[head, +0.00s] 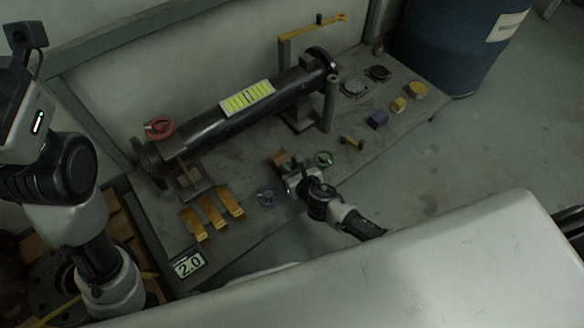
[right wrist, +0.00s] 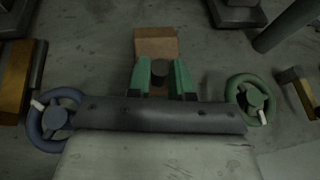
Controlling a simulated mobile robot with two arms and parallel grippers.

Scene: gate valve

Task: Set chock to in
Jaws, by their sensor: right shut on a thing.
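A small brown block (head: 280,158) lies on the grey bench; it looks like the chock, though I cannot be sure. In the right wrist view the brown block (right wrist: 155,42) is just beyond my fingertips. My right gripper (head: 298,168) is low over the front of the bench. In the right wrist view its green fingers (right wrist: 160,80) are shut on a dark round-topped knob (right wrist: 160,70). Whether the knob is joined to the brown block I cannot tell. My left arm is at the left of the head view, and its fingers do not show.
A blue handwheel (head: 268,196) and a green handwheel (head: 323,158) flank my right gripper. A dark pipe (head: 215,125) with a red handwheel (head: 160,128) runs behind. Yellow pieces (head: 212,212) lie front left. A blue barrel (head: 450,40) stands beyond the bench's right end.

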